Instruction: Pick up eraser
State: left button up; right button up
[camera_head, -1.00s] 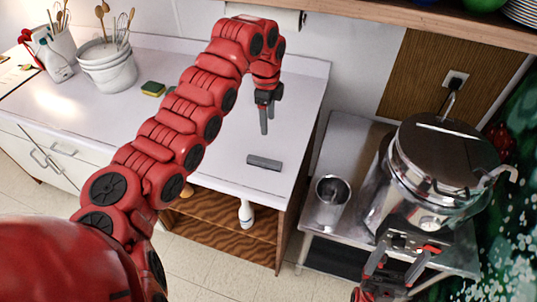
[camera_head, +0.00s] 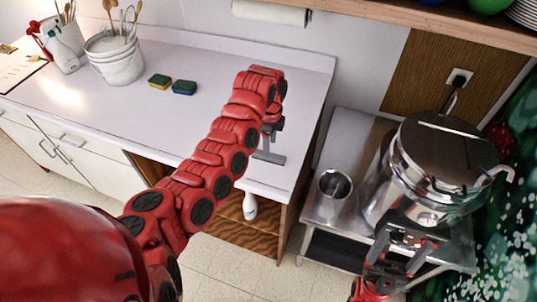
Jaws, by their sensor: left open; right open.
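The eraser (camera_head: 274,158) is a dark grey oblong block lying on the white counter near its right front edge. My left gripper (camera_head: 266,148) is open and points down, with its fingertips right at the eraser. The fingers overlap the eraser's left part in the picture, and I cannot tell whether they touch it. My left arm hides part of the counter. My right gripper (camera_head: 403,248) is open and empty in front of the big metal pot at the lower right.
Two sponges, one yellow and green (camera_head: 159,82) and one blue (camera_head: 184,87), lie further back on the counter (camera_head: 215,70). White buckets (camera_head: 116,65) of utensils stand at left. A metal cup (camera_head: 333,190) and the pot (camera_head: 428,175) stand on a steel table at right.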

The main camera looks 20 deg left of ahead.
pick_arm(q)
jog(key=f+p, duration=0.2)
jog(key=f, duration=0.1)
jog(key=f+p, duration=0.1)
jog(key=shift+a+f, duration=0.25)
jog(key=shift+w+f, duration=0.1)
jog(key=shift+f, duration=0.3)
grip_shut()
